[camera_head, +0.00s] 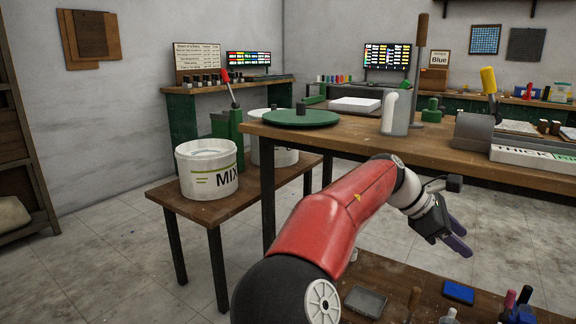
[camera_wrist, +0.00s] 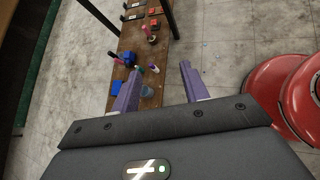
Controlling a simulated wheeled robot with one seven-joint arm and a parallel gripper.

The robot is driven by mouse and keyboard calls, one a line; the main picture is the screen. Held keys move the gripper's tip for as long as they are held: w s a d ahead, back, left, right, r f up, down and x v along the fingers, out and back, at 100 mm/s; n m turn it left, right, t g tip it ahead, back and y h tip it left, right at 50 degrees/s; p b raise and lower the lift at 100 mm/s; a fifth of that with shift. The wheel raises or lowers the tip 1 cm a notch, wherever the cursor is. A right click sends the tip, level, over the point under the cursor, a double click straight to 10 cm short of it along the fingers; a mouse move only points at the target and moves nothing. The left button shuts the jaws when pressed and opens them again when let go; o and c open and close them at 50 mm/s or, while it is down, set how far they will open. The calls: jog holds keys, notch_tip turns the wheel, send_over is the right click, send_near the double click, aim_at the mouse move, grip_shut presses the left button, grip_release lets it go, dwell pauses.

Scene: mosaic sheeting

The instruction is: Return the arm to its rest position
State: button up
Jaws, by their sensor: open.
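My gripper (camera_head: 456,234) is at the end of my red and white arm, in front of the large workbench (camera_head: 345,139) and above the low wooden table (camera_head: 395,280) in the head view. In the wrist view my gripper (camera_wrist: 158,88) shows two purple fingers spread apart with nothing between them. The arm is bent and reaches out to the right, with the gripper pointing down to the right. The low table also shows beyond the fingers in the wrist view (camera_wrist: 128,43).
A blue pad (camera_head: 458,292), a grey tray (camera_head: 366,301) and several bottles stand on the low table. A white MIX bucket (camera_head: 207,168) stands on a side table at the left. A green disc (camera_head: 300,118) lies on the workbench. The floor at the lower left is clear.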

jog(key=s+a+f+m+t+y, duration=0.1)
jog(key=s+f+m+y, duration=0.25)
jog(key=f, duration=0.25)
jog(key=s+f+m+t+y, duration=0.1)
jog(key=s+f+m+y, duration=0.2)
jog(key=f, duration=0.4)
jog(key=s+a+r+m+t+y, duration=0.1)
jog(key=s+a+m+t+y, duration=0.1)
jog(key=s+a, duration=0.5)
jog(key=s+a+r+m+t+y, duration=0.2)
jog(key=s+a+m, duration=0.3)
jog(key=s+a, duration=0.3)
jog(key=shift+a+r+t, duration=0.25)
jog(key=shift+a+t, duration=0.55)
jog(key=shift+a, duration=0.45)
